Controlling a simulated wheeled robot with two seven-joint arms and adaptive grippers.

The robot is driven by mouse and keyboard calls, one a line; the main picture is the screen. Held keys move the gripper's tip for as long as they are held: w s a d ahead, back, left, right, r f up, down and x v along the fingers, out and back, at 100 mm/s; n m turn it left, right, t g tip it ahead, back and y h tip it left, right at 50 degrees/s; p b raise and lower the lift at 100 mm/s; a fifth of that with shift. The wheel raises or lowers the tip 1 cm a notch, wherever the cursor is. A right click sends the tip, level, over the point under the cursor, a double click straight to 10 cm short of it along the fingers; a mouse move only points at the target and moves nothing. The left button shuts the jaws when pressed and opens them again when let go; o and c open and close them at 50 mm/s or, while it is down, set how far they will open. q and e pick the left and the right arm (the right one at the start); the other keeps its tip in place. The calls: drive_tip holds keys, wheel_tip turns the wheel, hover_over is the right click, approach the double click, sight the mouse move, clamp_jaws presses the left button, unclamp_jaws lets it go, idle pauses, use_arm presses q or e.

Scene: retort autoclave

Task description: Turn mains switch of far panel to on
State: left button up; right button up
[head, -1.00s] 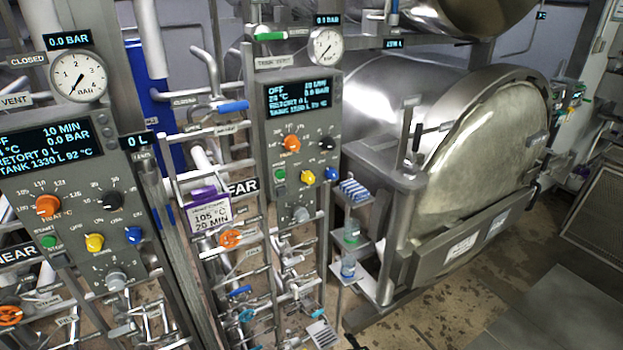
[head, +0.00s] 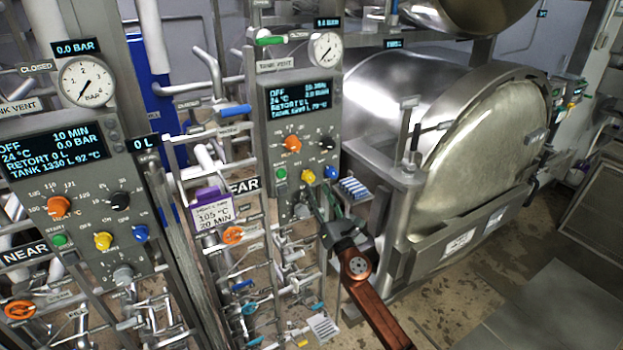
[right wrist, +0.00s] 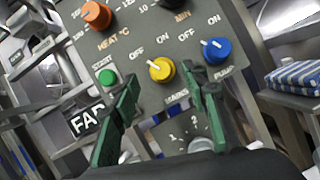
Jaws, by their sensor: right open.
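The far panel (head: 274,160) is a grey control box with a lit display that reads OFF. Its mains switch is a yellow knob (head: 308,177) in the lower row, between a green start button (head: 280,175) and a blue pump knob (head: 331,173). In the right wrist view the yellow knob (right wrist: 161,69) has its white mark toward the OFF side. My right gripper (right wrist: 160,82) is open, with green fingers spread below and either side of the yellow knob, apparently not gripping it. In the head view my right gripper (head: 322,200) is just below the knob. My left gripper is not in view.
The near panel (head: 75,190) stands at the left with similar knobs. A grey knob (head: 301,211) sits low on the far panel. A shelf with a blue-striped cloth (head: 355,189) is at the right of the panel. Pipes and valves crowd below; a large steel retort (head: 490,150) stands behind.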

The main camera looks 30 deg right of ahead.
sight(312, 179)
drive_tip(key=x, duration=0.6)
drive_tip(key=shift+w+f, duration=0.1)
drive_tip(key=shift+c, duration=0.2)
clamp_jaws()
